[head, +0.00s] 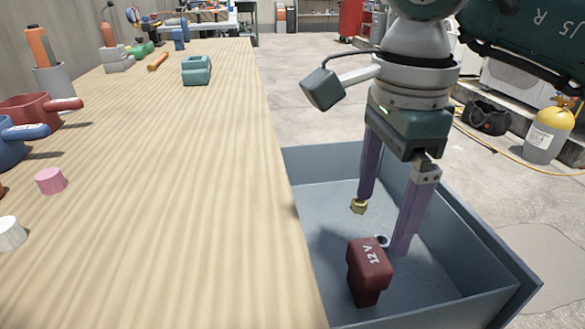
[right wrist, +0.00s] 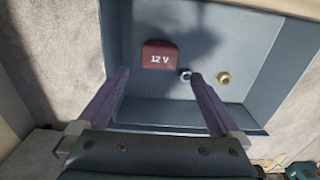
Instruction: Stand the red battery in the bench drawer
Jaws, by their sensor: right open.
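The red battery (head: 368,272), marked 12 V, is in the open grey bench drawer (head: 455,301), toward its near end. It looks upright, with its wider part on top. It also shows in the right wrist view (right wrist: 160,55), label facing the camera. My right gripper (head: 384,225) is open and empty, its two purple fingers reaching down into the drawer, beyond the battery in the head view. In the right wrist view, the battery lies ahead between the spread fingers (right wrist: 160,75), with no visible contact. My left gripper is not in view.
A brass fitting (head: 358,206) and a small grey ring (head: 382,240) are in the drawer close to my right fingers. The wooden bench (head: 190,180) borders the drawer on the left, holding a teal block (head: 197,70) and a pink cylinder (head: 50,181). Its middle is clear.

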